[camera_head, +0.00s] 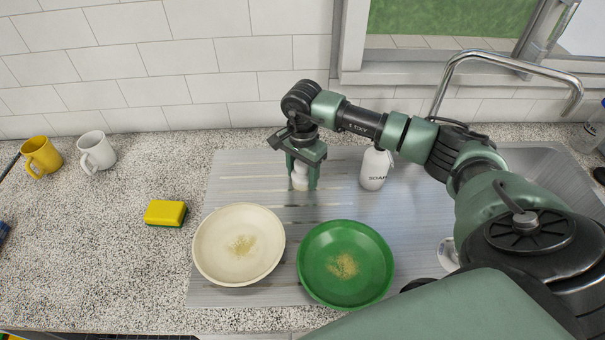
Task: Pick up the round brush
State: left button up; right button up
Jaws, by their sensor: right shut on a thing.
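My right gripper (301,180) reaches down over the back of the metal drainboard, its arm coming in from the right. It is shut on a small white and tan thing, which looks like the round brush (299,173). The fingers and the gripper body hide much of it. I cannot tell whether its lower end touches the drainboard. My left gripper is not in view.
A cream plate (214,262) and a green plate (318,280), both soiled, lie in front on the drainboard (225,185). A white soap bottle (374,170) stands right of the gripper. A sponge (165,213), yellow mug (41,155) and white mug (96,152) are left.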

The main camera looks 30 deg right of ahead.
notch_tip(320, 180, up, 20)
jog(key=b, duration=0.3)
jog(key=shift+b, duration=0.4)
jog(key=o, duration=0.7)
jog(key=c, duration=0.5)
jog(key=shift+f, duration=0.15)
